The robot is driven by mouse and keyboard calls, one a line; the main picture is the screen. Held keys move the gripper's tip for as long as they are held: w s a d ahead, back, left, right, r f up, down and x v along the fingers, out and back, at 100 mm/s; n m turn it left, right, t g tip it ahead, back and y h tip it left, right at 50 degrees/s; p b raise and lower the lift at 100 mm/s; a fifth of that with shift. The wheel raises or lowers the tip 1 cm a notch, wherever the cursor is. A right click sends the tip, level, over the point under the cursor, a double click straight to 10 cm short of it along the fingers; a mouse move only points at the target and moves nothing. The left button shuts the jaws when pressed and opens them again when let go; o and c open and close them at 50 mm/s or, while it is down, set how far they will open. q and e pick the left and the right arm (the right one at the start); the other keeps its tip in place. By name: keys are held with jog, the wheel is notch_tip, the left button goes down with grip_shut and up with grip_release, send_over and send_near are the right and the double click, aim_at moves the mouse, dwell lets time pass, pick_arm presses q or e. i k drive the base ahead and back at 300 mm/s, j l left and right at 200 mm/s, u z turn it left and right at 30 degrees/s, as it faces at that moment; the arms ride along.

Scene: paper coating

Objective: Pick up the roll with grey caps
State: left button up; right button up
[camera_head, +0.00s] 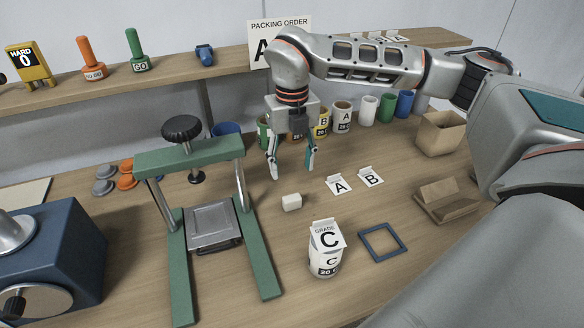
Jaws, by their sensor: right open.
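My right gripper (293,172) hangs open and empty above the table, pointing down, behind a small cream block (291,202). Several upright rolls stand behind it along the back of the table, among them a roll marked A (342,118), a white roll (368,110), a green roll (387,107) and a blue roll (405,103). Rolls directly behind the gripper are partly hidden by it. A white roll (325,262) with a grade C card stands apart at the front. I cannot tell which roll has grey caps. My left gripper is out of view.
A green press frame (256,248) stands left of the gripper. Loose grey caps (103,187) and orange caps (125,181) lie behind it.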

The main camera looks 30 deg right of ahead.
aim_at(326, 265)
jog(key=k+l, duration=1.2)
jog(key=k, duration=0.05)
